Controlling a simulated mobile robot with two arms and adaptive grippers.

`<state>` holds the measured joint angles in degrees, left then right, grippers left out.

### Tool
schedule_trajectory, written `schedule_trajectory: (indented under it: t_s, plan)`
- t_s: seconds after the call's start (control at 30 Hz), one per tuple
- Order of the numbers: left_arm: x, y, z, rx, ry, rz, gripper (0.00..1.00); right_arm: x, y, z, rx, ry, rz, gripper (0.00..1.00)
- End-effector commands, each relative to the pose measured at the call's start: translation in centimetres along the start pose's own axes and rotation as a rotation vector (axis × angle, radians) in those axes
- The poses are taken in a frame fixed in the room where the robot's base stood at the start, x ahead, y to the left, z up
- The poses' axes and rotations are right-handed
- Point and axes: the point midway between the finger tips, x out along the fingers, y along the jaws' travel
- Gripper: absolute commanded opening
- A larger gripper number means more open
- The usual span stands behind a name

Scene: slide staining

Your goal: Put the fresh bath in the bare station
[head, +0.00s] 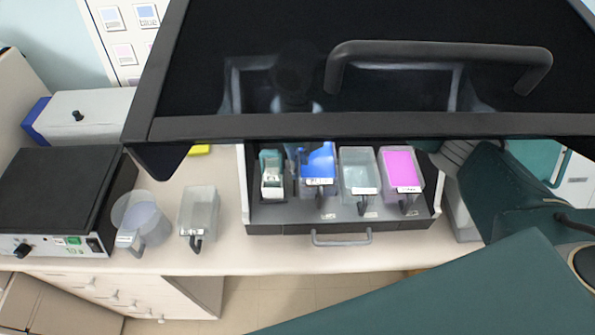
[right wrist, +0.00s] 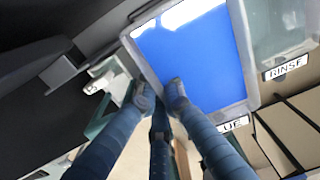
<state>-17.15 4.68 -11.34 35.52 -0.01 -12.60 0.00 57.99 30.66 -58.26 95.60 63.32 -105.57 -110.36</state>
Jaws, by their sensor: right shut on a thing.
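The blue bath (head: 320,160) is a clear tub of blue liquid with a white label. It is at the second place from the left in the open drawer (head: 270,216), between the slide rack (head: 271,182) and the clear rinse bath (head: 360,168). My right gripper (right wrist: 160,92) is shut on the wall of the blue bath (right wrist: 190,50) in the right wrist view. In the head view the hood hides most of that gripper. I cannot tell whether the bath rests on the drawer floor or hangs just above it. My left gripper is out of view.
A pink bath (head: 401,168) stands at the drawer's right end. A clear bath (head: 199,210) and a jug (head: 140,215) stand on the counter, left of the drawer. A black-topped device (head: 60,195) is farther left. The dark hood (head: 330,85) overhangs the drawer.

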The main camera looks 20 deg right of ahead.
Motion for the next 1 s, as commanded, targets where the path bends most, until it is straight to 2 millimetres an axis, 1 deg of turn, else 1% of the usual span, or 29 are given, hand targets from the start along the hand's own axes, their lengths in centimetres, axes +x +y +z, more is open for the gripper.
schedule_trajectory:
  t_s: [0.17,0.33,0.43,0.53,0.87,0.9,1.0]
  plan:
    - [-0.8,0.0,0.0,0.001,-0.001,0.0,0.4,0.9,0.0,-0.1,0.001,0.001,0.0,0.0]
    - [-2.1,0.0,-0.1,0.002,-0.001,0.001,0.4,3.3,0.0,-0.1,0.0,0.001,-0.001,0.0]
    - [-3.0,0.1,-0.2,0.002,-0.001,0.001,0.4,3.7,0.1,0.3,0.002,0.0,0.001,0.0]
    - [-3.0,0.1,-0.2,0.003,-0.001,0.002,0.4,4.2,0.1,0.4,0.0,-0.002,0.001,0.0]
    - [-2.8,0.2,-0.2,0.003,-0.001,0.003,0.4,4.6,0.1,0.4,0.0,-0.002,0.001,0.0]
    - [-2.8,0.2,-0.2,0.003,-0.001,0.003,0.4,4.8,0.1,0.4,0.0,0.0,0.0,0.09]
    - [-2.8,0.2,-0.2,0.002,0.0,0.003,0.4,4.8,0.1,0.3,0.0,0.0,0.0,0.26]
